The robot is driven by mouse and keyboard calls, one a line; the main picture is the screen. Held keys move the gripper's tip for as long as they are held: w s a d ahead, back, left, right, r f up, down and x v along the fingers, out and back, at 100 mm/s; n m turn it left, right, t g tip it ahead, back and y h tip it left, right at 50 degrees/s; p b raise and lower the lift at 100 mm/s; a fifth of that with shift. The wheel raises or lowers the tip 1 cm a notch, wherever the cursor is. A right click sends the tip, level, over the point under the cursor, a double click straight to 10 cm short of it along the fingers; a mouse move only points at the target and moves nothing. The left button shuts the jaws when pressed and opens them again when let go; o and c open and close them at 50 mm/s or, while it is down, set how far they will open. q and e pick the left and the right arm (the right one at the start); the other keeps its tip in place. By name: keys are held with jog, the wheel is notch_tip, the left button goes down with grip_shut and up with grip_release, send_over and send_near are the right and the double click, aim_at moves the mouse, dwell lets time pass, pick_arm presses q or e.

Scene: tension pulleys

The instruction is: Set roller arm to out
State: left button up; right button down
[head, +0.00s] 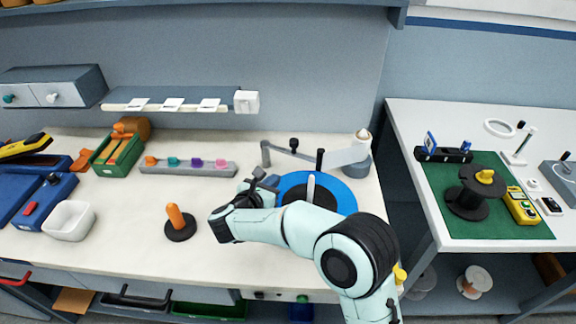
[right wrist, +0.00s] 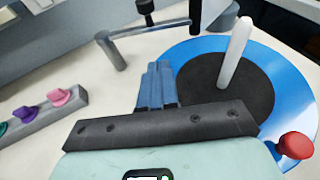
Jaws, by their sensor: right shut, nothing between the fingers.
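A blue disc (head: 345,193) with a dark centre and a white peg (head: 311,188) lies on the worktop; it also shows in the right wrist view (right wrist: 292,85). Behind it, a thin grey arm (head: 288,154) runs from a short post at its left toward a black upright roller (head: 320,158); the arm also shows in the right wrist view (right wrist: 150,32). I take this to be the roller arm; its exact setting is unclear. My right gripper (head: 262,180) is shut and empty at the disc's left edge, in front of the arm and apart from it. My left gripper is out of view.
A pale tapered arm (head: 345,156) reaches to a grey post at the right. A rail with coloured knobs (head: 188,168) and an orange peg on a black base (head: 177,220) stand to the left. The worktop between them is clear.

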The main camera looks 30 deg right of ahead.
jog(key=p, duration=0.4)
send_near(301, 154)
jog(key=x, duration=0.5)
jog(key=shift+w+a+f, duration=0.15)
jog(key=shift+w+f, duration=0.25)
jog(key=shift+w, duration=0.05)
pick_arm(q)
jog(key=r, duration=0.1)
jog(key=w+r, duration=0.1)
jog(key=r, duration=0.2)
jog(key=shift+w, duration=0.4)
jog(key=shift+b, duration=0.3)
